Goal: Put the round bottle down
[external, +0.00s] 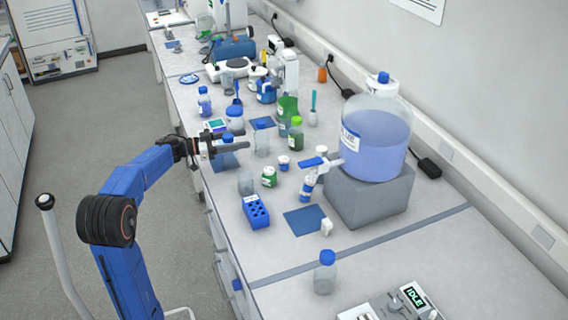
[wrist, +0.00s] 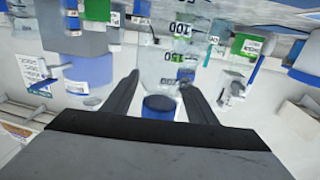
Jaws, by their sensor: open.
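My gripper (external: 246,139) is open, its two fingers spread over the near side of the bench. A blue-capped bottle (external: 228,138), which looks like the round bottle, stands between the fingers. Its cap (wrist: 159,103) shows between the open fingers in the wrist view, close to the palm. Its body is mostly hidden by my gripper, so I cannot tell whether the fingers touch it. A blue mat (external: 224,161) lies on the bench just below the gripper.
A clear graduated beaker (wrist: 165,65) stands just beyond the fingertips. A green-capped bottle (external: 296,133), a small green bottle (external: 269,177) and a blue rack (external: 256,212) are nearby. A large blue carboy (external: 375,135) sits on a grey block. Another blue mat (external: 305,219) is bare.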

